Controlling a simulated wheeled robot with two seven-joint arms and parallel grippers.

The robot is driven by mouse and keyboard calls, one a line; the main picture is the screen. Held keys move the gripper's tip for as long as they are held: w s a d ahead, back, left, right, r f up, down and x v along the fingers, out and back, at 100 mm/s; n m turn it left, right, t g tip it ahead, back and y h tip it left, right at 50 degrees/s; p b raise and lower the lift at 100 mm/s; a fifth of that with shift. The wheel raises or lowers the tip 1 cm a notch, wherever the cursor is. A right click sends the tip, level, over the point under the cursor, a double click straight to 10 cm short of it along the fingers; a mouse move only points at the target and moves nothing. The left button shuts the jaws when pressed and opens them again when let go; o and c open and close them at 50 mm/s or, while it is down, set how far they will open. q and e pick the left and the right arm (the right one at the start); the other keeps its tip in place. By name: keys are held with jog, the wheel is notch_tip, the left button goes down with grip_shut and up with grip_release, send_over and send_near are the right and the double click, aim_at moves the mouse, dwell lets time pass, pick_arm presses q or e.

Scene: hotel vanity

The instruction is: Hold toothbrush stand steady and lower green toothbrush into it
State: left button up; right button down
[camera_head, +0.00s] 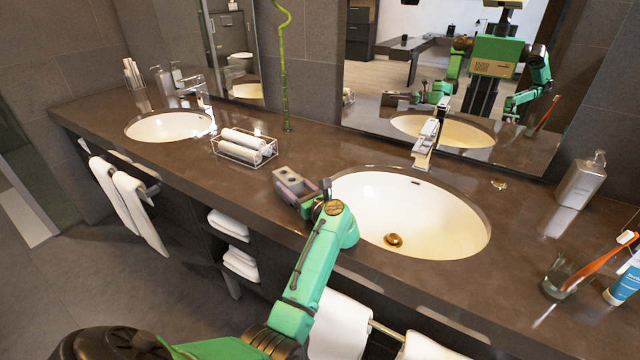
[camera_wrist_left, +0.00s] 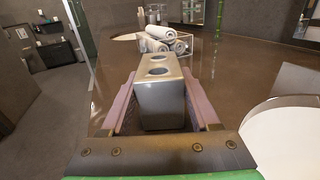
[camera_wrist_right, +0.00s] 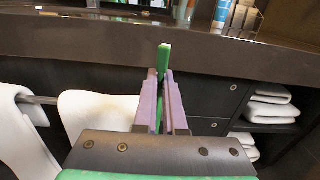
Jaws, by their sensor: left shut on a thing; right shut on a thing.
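The toothbrush stand (camera_head: 289,176) is a grey block with round holes in its top. It is upright on the counter, left of the right-hand basin. My left gripper (camera_head: 300,194) is shut on it. In the left wrist view the stand (camera_wrist_left: 160,98) sits between both fingers, and no brush shows in the holes in view. The green toothbrush (camera_wrist_right: 163,60) shows in the right wrist view, its green end rising above the fingers. My right gripper (camera_wrist_right: 164,88) is shut on it, in front of the counter's front edge. The right gripper is outside the head view except for the mirror.
The right-hand basin (camera_head: 440,222) lies beside the stand. A wire basket of rolled towels (camera_head: 244,146) is behind it to the left. A glass (camera_head: 556,280) with an orange toothbrush (camera_head: 598,262) and a toothpaste tube (camera_head: 627,282) stand at far right. A soap dispenser (camera_head: 580,182) is behind them.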

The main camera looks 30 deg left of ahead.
pick_arm(q)
jog(key=c, duration=0.5)
jog(key=o, duration=1.3)
